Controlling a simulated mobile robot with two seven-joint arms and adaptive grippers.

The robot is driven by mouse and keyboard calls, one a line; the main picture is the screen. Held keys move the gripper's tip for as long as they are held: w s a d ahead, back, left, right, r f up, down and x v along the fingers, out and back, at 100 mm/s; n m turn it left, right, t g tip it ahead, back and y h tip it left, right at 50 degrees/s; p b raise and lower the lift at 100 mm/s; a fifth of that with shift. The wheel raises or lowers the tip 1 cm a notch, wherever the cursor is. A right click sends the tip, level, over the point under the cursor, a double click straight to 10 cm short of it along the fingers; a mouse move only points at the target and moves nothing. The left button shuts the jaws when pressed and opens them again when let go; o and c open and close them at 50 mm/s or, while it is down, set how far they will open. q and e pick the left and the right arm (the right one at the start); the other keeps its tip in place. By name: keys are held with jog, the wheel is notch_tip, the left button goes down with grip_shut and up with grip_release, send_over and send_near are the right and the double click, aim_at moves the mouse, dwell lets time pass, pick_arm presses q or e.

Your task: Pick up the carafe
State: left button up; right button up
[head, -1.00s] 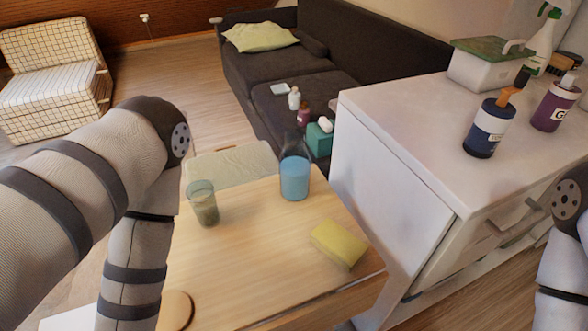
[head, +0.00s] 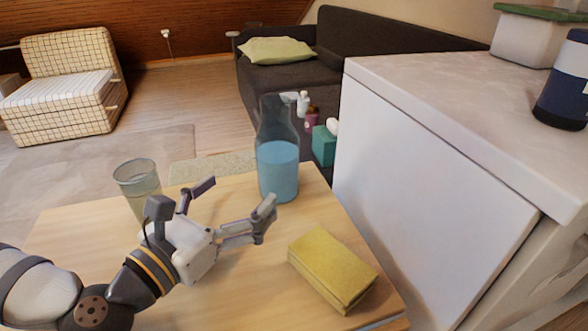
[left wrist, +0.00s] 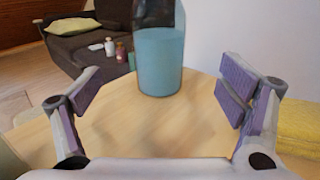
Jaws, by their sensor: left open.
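The carafe (head: 278,165) is a clear bottle with blue liquid, standing upright near the far edge of the wooden table (head: 240,285). It also shows in the left wrist view (left wrist: 158,60), centred ahead between the fingers, with its top cut off. My left gripper (head: 234,202) is open and empty, low over the table, on the near left side of the carafe. Its fingers spread toward the carafe and do not surround it. In the left wrist view the gripper (left wrist: 160,95) shows both fingers wide apart. My right gripper is not in view.
A glass (head: 138,188) stands left of the carafe, partly behind my left gripper. A yellow sponge (head: 332,268) lies on the table to the right. A white cabinet (head: 420,170) rises close to the table's right side. A sofa (head: 290,75) is behind.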

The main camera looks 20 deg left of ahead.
aim_at(277, 155)
pick_arm(q)
jog(key=b+x, duration=0.4)
jog(key=b, duration=0.1)
jog(key=shift+w+a+f, duration=0.1)
jog(key=shift+w+f, duration=0.1)
jog(key=shift+f, duration=0.1)
jog(key=x, duration=0.2)
jog(key=r+x, duration=0.1)
jog(key=x, duration=0.4)
jog(key=shift+w+r+b, duration=0.25)
jog(key=shift+b, duration=0.05)
jog(key=c, duration=1.5)
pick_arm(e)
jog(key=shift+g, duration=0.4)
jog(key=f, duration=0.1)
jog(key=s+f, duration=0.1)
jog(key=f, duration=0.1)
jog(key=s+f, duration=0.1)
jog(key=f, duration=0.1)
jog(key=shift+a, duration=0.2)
